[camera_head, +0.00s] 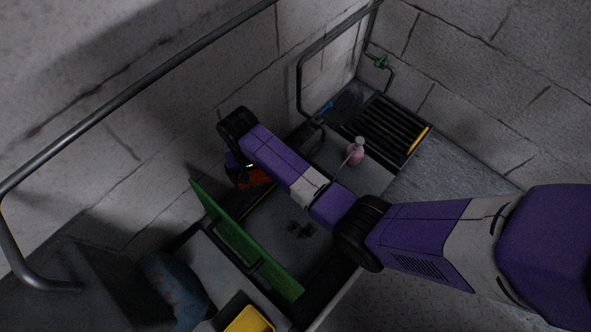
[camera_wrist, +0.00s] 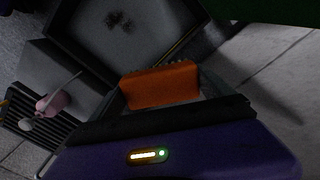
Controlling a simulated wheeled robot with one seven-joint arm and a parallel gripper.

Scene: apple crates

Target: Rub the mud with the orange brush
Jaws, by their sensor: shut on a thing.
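The orange brush (camera_head: 249,178) is in my gripper (camera_head: 240,168), above the far left end of the dark tray or basin. In the wrist view the orange block of the brush (camera_wrist: 160,85) sits between the jaws of my gripper (camera_wrist: 160,96), which are shut on it. The mud (camera_head: 300,229) is a dark blotchy patch on the grey basin floor (camera_head: 275,215). The wrist view also shows the mud (camera_wrist: 120,20) near the top, beyond and apart from the brush. The underside of the brush is hidden.
A green board (camera_head: 240,240) stands upright along the basin's left side. A pink bottle (camera_head: 355,156) stands behind my arm, near a slatted black grate (camera_head: 385,128). A blue cloth (camera_head: 172,288) and a yellow container (camera_head: 248,320) lie at the front left. A wall rail (camera_head: 120,90) runs at left.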

